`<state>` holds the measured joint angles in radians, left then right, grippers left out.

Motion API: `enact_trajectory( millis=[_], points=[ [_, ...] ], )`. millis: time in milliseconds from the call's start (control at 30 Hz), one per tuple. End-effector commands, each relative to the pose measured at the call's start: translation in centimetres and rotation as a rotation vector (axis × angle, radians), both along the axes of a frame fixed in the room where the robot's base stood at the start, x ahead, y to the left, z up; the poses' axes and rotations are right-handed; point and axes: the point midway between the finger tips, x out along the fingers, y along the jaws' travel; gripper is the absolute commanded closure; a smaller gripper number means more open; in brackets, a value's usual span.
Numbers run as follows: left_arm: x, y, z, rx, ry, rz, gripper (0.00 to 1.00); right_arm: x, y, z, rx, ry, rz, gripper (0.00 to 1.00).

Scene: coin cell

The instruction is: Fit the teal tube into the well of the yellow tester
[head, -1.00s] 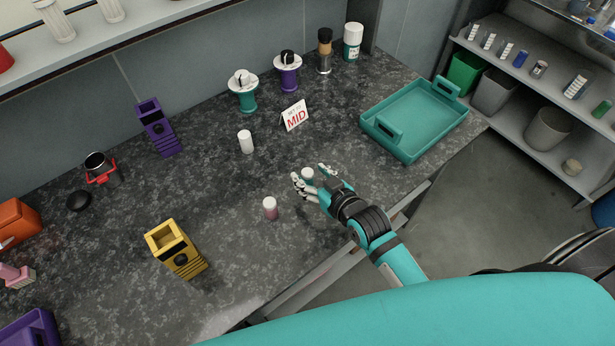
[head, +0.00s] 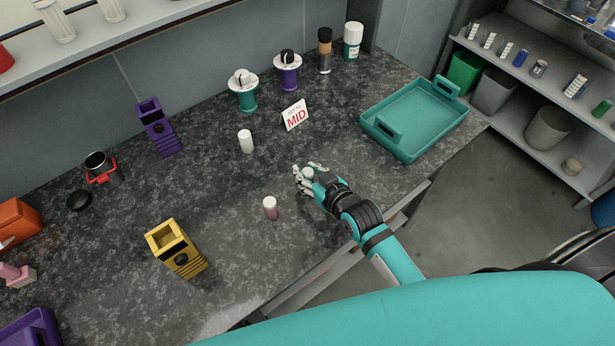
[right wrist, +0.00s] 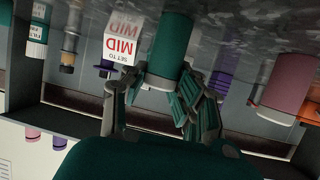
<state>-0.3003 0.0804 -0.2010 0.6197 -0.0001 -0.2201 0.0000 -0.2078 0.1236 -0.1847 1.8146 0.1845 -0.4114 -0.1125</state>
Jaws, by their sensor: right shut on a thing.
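My right gripper (head: 308,178) is shut around the teal tube (right wrist: 172,45), with a finger on each side of it in the right wrist view. In the head view the tube's pale top (head: 308,171) shows between the fingers, and its body is mostly hidden. The tube looks upright, at or close to the counter; I cannot tell if it touches. The yellow tester (head: 183,262) stands at the lower left of the head view, apart from my gripper, its square well open at the top. My left gripper is not in view.
A pink tube with a white cap (head: 270,208) stands between my right gripper and the yellow tester. A white tube (head: 246,141) stands farther back, near the MID sign (head: 295,115). A purple tester (head: 158,127) stands behind; a teal tray (head: 415,150) lies right.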

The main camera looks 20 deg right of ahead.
Motion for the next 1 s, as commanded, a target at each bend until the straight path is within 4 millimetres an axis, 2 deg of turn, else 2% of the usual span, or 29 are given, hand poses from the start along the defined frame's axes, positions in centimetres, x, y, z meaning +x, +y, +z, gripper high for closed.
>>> enact_trajectory(
  millis=[267,467,567,633,1000],
  points=[
    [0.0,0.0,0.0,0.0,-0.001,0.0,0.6,0.0,0.0,0.5,0.001,-0.002,0.0,1.0],
    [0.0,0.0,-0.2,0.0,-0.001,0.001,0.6,0.1,0.0,2.4,0.001,-0.004,0.0,1.0],
    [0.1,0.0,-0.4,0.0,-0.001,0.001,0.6,0.1,0.0,3.9,0.001,-0.006,0.0,1.0],
    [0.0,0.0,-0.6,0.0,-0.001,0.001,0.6,-1.8,-0.1,3.4,-0.001,0.004,0.001,1.0],
    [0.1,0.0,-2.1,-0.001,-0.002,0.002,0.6,-11.2,-0.5,4.3,0.0,0.004,0.001,1.0]
  ],
)
